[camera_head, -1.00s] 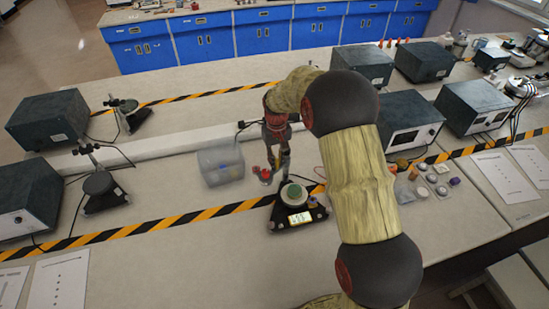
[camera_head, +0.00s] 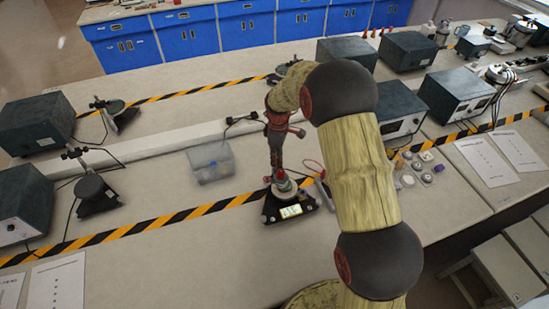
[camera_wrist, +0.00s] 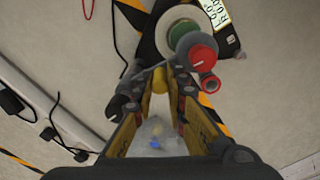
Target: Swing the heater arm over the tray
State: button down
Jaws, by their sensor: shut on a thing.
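A small dark instrument (camera_head: 288,211) with a lit display stands on the bench below my gripper (camera_head: 279,172). In the wrist view its pale round pan (camera_wrist: 167,32) carries a green disc (camera_wrist: 186,39). A dark arm piece with red-ended knobs (camera_wrist: 201,54), which looks like the heater arm, overlaps the pan's near edge. I cannot tell how fully the arm covers the pan.
Small jars and weights (camera_head: 425,168) lie right of my arm. Dark boxes (camera_head: 455,103) stand behind.

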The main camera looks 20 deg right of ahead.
jog(key=shift+d+n, duration=0.35)
jog(key=shift+n, duration=0.35)
jog(key=c, duration=1.8)
grip_release()
jog(key=shift+o, duration=0.2)
jog(key=shift+r, duration=0.1)
notch_tip(320, 180, up, 12)
